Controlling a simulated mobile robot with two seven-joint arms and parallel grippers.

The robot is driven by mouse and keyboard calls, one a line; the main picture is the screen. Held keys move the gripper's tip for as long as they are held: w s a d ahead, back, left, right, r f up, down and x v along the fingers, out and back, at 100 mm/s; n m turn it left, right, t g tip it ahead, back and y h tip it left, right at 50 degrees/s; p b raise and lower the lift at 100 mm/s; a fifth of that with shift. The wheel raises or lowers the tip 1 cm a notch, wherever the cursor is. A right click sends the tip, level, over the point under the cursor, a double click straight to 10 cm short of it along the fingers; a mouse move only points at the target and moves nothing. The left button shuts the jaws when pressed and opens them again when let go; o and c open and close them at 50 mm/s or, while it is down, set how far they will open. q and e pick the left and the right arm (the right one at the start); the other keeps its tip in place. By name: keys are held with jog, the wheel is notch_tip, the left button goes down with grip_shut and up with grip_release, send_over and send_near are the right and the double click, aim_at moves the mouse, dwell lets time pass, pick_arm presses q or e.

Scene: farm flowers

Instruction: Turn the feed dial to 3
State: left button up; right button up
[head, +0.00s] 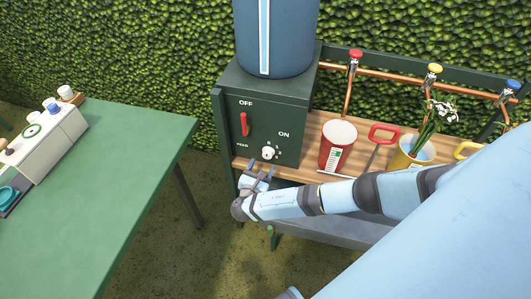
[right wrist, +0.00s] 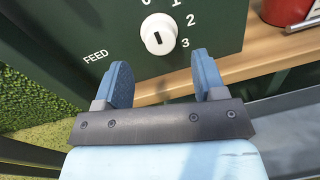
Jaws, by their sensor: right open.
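The feed dial (head: 270,153) is a small white knob low on the front of a dark green box. In the right wrist view the dial (right wrist: 163,34) has a short dark mark on its face. The numbers 0, 1, 2 and 3 curve around its top and right, with 3 at its lower right; I cannot tell which number the mark points to. My right gripper (right wrist: 160,66) is open and empty. Its two blue fingers stand just below the dial, one toward each side, apart from it. My left gripper is out of view.
A red lever (head: 244,124) sits on the green box (head: 304,105) above the FEED label. A blue tank (head: 290,35) stands on top. A green table (head: 125,180) is at left.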

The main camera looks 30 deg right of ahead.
aim_at(266, 156)
jog(key=shift+x, duration=2.25)
jog(key=shift+c, duration=0.2)
jog(key=c, duration=0.9)
